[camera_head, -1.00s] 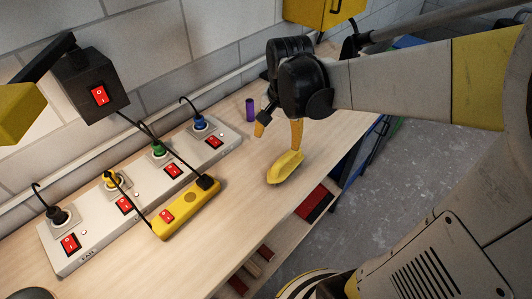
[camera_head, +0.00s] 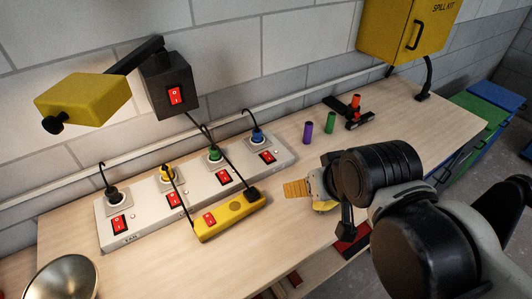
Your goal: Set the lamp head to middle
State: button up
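The lamp head (camera_head: 82,99) is a yellow box with a black knob on its near lower side, at the left of the head view. A black arm joins it to a black wall box (camera_head: 169,84) with a red switch. My gripper (camera_head: 318,203) is over the bench right of centre, far to the right of the lamp head and apart from it. Its orange-padded finger and dark finger stand apart, so it looks open.
A white socket strip (camera_head: 135,222) with plugs and red switches lies along the wall below the lamp. A yellow power strip (camera_head: 232,217) lies before it. Purple (camera_head: 308,132) and green (camera_head: 330,122) cylinders stand behind. A metal bowl-like object (camera_head: 62,279) is front left.

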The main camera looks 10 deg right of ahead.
aim_at(84, 99)
jog(key=u, duration=1.5)
